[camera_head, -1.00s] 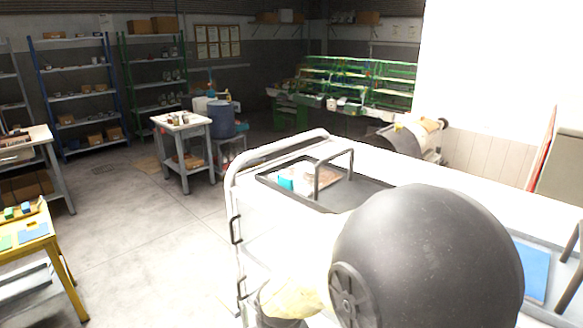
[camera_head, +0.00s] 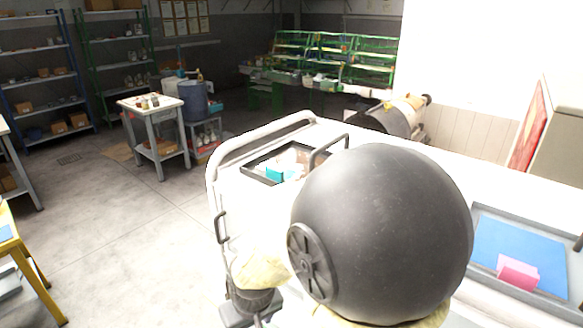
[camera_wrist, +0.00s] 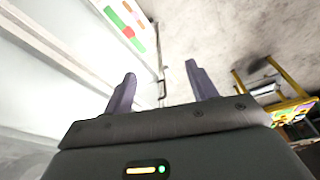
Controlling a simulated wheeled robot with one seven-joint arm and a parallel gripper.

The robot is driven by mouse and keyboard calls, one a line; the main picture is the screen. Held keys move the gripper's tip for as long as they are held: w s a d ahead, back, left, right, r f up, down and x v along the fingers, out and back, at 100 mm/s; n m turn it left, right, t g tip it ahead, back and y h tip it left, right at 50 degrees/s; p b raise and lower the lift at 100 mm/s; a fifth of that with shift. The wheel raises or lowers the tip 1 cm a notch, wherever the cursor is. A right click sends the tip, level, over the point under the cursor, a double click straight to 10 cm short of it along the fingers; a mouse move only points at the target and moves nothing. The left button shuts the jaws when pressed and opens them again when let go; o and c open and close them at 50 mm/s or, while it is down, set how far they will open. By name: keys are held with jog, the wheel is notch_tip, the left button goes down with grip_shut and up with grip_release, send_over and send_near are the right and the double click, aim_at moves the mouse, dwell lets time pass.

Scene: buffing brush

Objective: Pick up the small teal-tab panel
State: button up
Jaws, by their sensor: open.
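A small teal piece (camera_head: 275,173), with a white piece beside it, lies in a dark-rimmed tray (camera_head: 258,180) at the far left of the white cart top. It is too small to tell whether this is the teal-tab panel. My gripper's two fingers (camera_wrist: 160,86) stand apart with nothing between them in the wrist view. They are over the floor beside the cart's side, away from the tray. In the head view my large dark arm joint covers the middle of the cart, and the fingers cannot be made out.
The tray has a raised dark handle (camera_head: 328,150). A second tray on the right holds a blue panel (camera_head: 515,250) and a pink piece (camera_head: 518,271). A pale rail (camera_head: 262,137) edges the cart. A yellow table (camera_head: 30,270) stands left; floor between is clear.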

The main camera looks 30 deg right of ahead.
jog(key=shift+o, duration=1)
jog(key=shift+w+r, duration=0.15)
jog(key=shift+r, duration=0.05)
jog(key=w+r+n+t+h+p, duration=0.1)
jog(key=w+r+n+h+p, duration=0.3)
jog(key=r+n, duration=0.7)
jog(key=w+a+r+n+h+p, duration=0.1)
jog(key=w+r+n+h+p, duration=0.3)
jog(key=r, duration=1.3)
jog(key=w+n+h, duration=0.4)
jog(key=w+n, duration=0.1)
jog(key=n, duration=0.1)
jog(key=shift+n+t+h+p, duration=0.3)
jog(key=shift+n+t+h, duration=0.1)
jog(key=shift+s, duration=0.1)
jog(key=p+x, duration=0.1)
jog(key=x, duration=1.1)
jog(key=shift+p, duration=0.4)
jog(key=shift+d, duration=0.15)
